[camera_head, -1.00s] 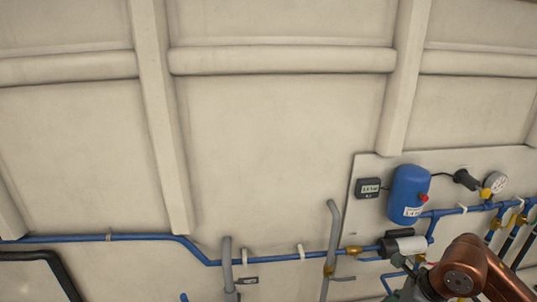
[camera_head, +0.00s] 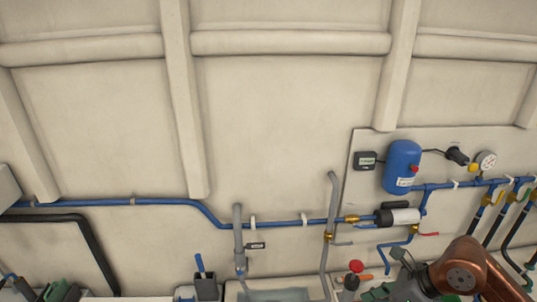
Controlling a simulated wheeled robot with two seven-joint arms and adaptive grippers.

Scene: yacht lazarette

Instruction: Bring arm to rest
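My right arm, with a copper-coloured link, comes in at the lower right corner. A grey-green part of it reaches left along the bottom edge, but I cannot make out fingertips or whether that gripper is open or shut. No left arm or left gripper can be made out. The task names no object.
A cream ribbed wall fills most of the view. A blue pipe (camera_head: 160,201) runs along it to a blue tank (camera_head: 402,167), a gauge (camera_head: 486,161) and valves at right. A dark holder (camera_head: 207,288) and a basin (camera_head: 280,295) are at the bottom edge.

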